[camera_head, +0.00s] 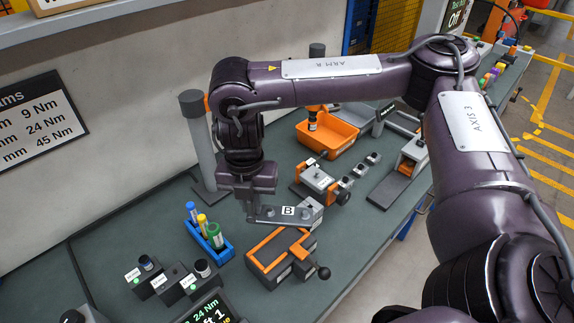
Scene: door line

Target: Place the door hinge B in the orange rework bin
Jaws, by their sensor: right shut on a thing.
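The door hinge B (300,213) is a grey metal piece with a white label marked B. My right gripper (255,211) points down and is shut on the hinge's left end. The hinge sticks out to the right of the jaws, just behind an orange and grey fixture (262,247); I cannot tell how far above the bench it is. The orange rework bin (345,143) is an open tray farther back on the bench, up and to the right of the hinge. The part of its inside that shows looks empty. My left gripper is not in view.
A blue rack (222,250) with several coloured tubes stands to the left. Another orange and grey fixture (318,180) stands between the hinge and the bin. A grey post (198,135) rises behind my gripper.

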